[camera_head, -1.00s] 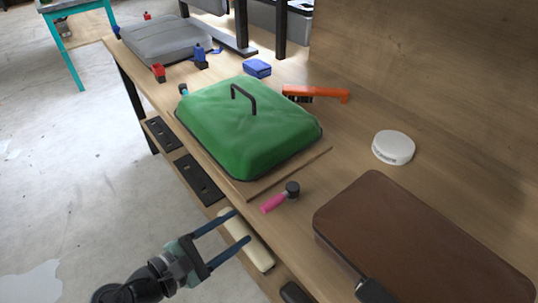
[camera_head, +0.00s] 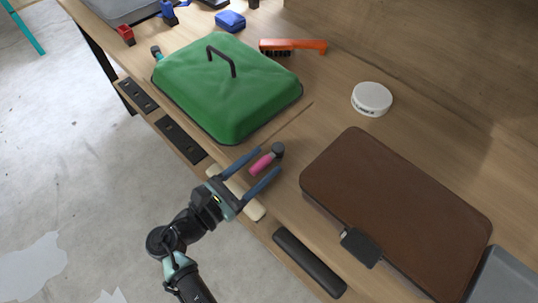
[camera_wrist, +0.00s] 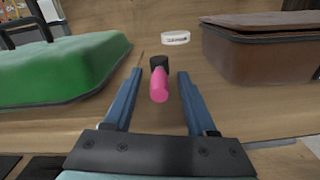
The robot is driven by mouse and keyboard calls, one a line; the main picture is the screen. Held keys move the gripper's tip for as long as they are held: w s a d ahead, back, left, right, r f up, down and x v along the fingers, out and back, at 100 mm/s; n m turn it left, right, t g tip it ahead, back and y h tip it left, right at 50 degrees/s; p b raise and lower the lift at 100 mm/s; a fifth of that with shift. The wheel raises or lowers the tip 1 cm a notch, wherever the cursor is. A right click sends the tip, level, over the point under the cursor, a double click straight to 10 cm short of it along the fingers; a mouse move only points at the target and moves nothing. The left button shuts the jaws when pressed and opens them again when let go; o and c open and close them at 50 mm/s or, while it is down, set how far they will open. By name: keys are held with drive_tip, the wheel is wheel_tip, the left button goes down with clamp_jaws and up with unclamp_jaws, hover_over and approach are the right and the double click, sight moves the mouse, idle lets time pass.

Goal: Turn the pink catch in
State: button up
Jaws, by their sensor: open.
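The pink catch (camera_head: 262,162) is a short pink lever on a dark round pivot, close to the near right corner of the green cover (camera_head: 225,95). In the wrist view the pink catch (camera_wrist: 159,86) points toward me, with its black pivot behind it. My gripper (camera_head: 270,161) is open, with its two blue fingers on either side of the catch. In the wrist view my gripper (camera_wrist: 156,78) shows a clear gap between each finger and the catch. The green cover, with a black handle on top, sits closed on its wooden board.
A brown case (camera_head: 395,205) lies to the right of the catch, and a white round tin (camera_head: 372,98) stands behind it. An orange brush (camera_head: 293,46) and a blue box (camera_head: 230,20) lie beyond the cover. The bench's front edge runs below my gripper.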

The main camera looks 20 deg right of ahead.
drive_tip(key=shift+x, duration=1.45)
clamp_jaws()
idle(0.3)
